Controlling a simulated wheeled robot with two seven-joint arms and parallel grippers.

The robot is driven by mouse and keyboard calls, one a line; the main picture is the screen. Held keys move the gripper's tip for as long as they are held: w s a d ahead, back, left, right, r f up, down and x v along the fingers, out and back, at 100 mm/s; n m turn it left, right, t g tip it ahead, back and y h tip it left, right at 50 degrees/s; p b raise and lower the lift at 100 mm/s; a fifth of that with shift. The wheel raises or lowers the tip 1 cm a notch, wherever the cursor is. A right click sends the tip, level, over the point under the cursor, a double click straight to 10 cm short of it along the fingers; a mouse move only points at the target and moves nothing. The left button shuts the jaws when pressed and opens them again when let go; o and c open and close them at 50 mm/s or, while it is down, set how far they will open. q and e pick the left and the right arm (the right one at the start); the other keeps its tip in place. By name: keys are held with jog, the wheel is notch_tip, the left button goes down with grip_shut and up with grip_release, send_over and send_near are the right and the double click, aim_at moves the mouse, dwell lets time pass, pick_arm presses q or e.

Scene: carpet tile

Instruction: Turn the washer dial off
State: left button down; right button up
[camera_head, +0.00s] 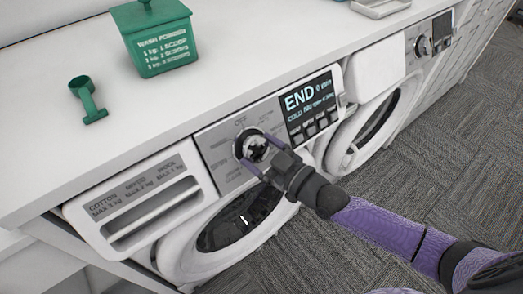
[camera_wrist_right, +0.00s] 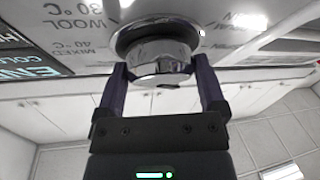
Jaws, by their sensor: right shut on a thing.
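The washer (camera_head: 205,165) stands under a white counter, with a grey control panel on its front. Its round chrome dial (camera_head: 256,147) sits left of a dark display that reads END. My right gripper (camera_head: 252,154) reaches in from the lower right with its two purple fingers on either side of the dial. In the right wrist view the dial (camera_wrist_right: 160,62) is between the fingertips, and the right gripper (camera_wrist_right: 163,78) is shut on it. OFF is printed above the dial in the head view. The dial's pointer is hard to make out. My left gripper is not in view.
A green wash powder box (camera_head: 154,42) and a green scoop (camera_head: 88,99) are on the counter (camera_head: 50,150). A second machine (camera_head: 375,115) with its own dial (camera_head: 423,46) stands to the right. The carpet floor (camera_head: 440,140) is clear.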

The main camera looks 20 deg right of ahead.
jog(key=shift+r+m+t+h+p, duration=0.1)
jog(key=shift+m+t+h+p, duration=0.2)
jog(key=shift+m+p, duration=0.3)
jog(key=m+t+h+p, duration=0.1)
jog(key=m, duration=0.2)
jog(key=shift+s+a, duration=0.1)
jog(key=shift+a, duration=0.05)
jog(key=m+h+p, duration=0.1)
jog(key=m, duration=0.1)
jog(key=m+h+p, duration=0.2)
jog(key=m, duration=0.1)
jog(key=shift+a+t, duration=0.15)
jog(key=shift+t, duration=0.15)
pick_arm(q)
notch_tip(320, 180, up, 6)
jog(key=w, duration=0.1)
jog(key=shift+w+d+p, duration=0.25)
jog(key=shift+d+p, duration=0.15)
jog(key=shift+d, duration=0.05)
pick_arm(e)
jog(key=shift+m+h, duration=0.7)
jog(key=shift+m, duration=0.8)
jog(key=o, duration=0.9)
jog(key=shift+o, duration=0.2)
jog(key=shift+s, duration=0.15)
